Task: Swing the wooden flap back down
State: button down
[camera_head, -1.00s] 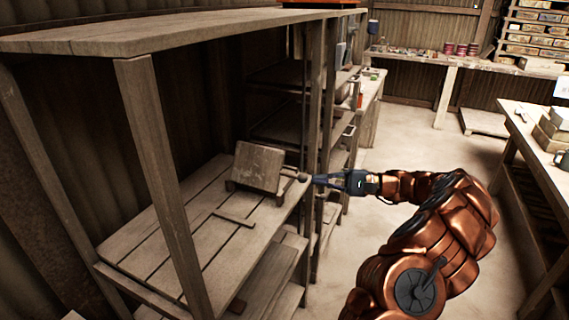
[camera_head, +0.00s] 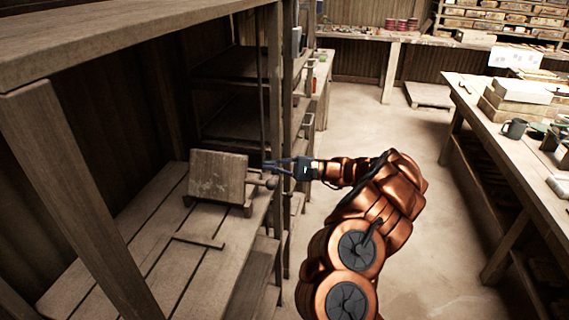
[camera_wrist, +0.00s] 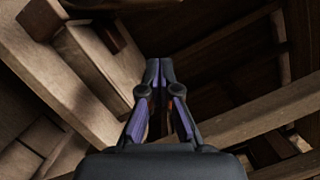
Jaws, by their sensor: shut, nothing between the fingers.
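The wooden flap (camera_head: 218,176) is a thick, scuffed grey-brown board on the slatted shelf of the wooden rack. It stands tilted up, leaning back, with its broad face to me. A small round knob (camera_head: 271,183) sits at the right of its base, near the shelf's front edge. My gripper (camera_head: 267,166) is at the right of the flap, close above the knob; I cannot tell if it touches it. In the wrist view my gripper's fingers (camera_wrist: 158,66) are together with nothing between them. The flap cannot be made out with certainty there.
A thin wooden bar (camera_head: 199,241) lies on the slatted shelf (camera_head: 150,255) in front of the flap. A rack post (camera_head: 276,110) stands close behind my gripper. A workbench (camera_head: 500,140) with a mug (camera_head: 515,128) is at the right. Open floor (camera_head: 385,150) lies between.

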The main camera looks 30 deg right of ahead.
aim_at(232, 179)
jog(key=shift+s+a+r+p, duration=0.15)
jog(key=shift+a+r+p, duration=0.2)
jog(key=shift+a, duration=0.55)
jog(key=shift+s+a+r+p, duration=0.1)
jog(key=shift+a+r+p, duration=0.25)
jog(key=shift+a, duration=0.5)
jog(key=shift+s+a+r+p, duration=0.2)
jog(key=shift+a+r, duration=0.25)
jog(key=shift+a, duration=0.45)
jog(key=shift+a+b, duration=0.15)
jog(key=shift+b, duration=0.35)
